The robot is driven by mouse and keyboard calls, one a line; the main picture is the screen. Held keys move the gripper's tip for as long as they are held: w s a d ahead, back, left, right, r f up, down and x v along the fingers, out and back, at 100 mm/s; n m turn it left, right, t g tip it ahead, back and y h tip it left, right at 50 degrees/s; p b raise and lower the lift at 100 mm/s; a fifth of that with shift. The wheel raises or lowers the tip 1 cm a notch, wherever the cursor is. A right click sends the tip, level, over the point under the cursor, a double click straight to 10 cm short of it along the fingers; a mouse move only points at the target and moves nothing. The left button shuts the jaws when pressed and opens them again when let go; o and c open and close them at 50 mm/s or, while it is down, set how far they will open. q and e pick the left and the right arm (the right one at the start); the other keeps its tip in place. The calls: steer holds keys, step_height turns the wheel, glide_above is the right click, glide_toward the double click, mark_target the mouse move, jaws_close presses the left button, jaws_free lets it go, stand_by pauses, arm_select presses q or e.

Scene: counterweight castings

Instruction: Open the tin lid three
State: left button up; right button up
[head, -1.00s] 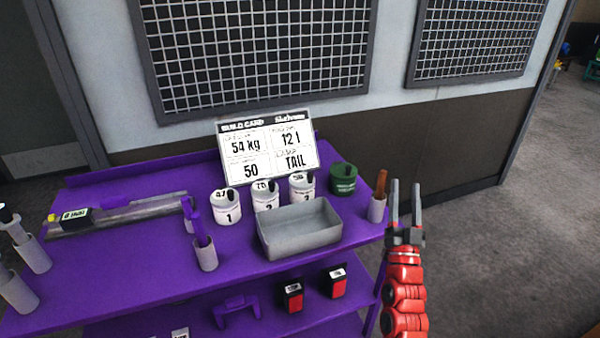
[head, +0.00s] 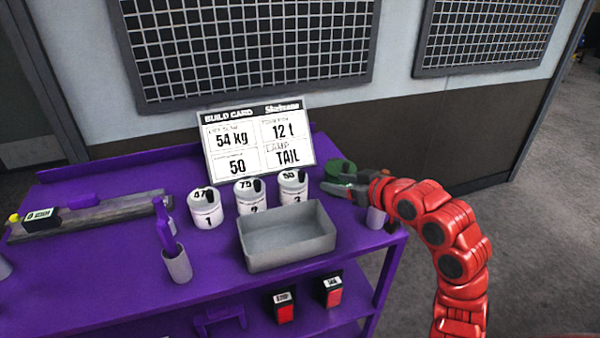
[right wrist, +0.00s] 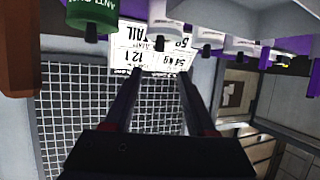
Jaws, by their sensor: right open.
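The white tin three (head: 293,196) stands at the right end of a row of three white tins on the purple bench. Its lid is on, with a "50" label and a dark knob. Tin two (head: 250,200) and tin one (head: 206,214) stand to its left. My right gripper (head: 334,182) is open and empty, to the right of tin three and apart from it, in front of the green tin. In the right wrist view, turned upside down, the open fingers (right wrist: 160,72) point toward the tins and card. My left gripper is not in view.
A grey tray (head: 285,262) sits in front of tins two and three. The green tin (head: 340,166) is partly hidden by my right gripper. A build card (head: 258,142) stands behind the tins. A grey cup (head: 376,218) stands at the bench's right edge, close to my arm.

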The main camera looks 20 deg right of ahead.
mark_target(304, 174)
steer(key=p+x, duration=0.2)
steer(key=x, duration=1.3)
steer(key=shift+w+f, duration=0.15)
steer(key=shift+w, duration=0.1)
jaws_close()
stand_by(0.7)
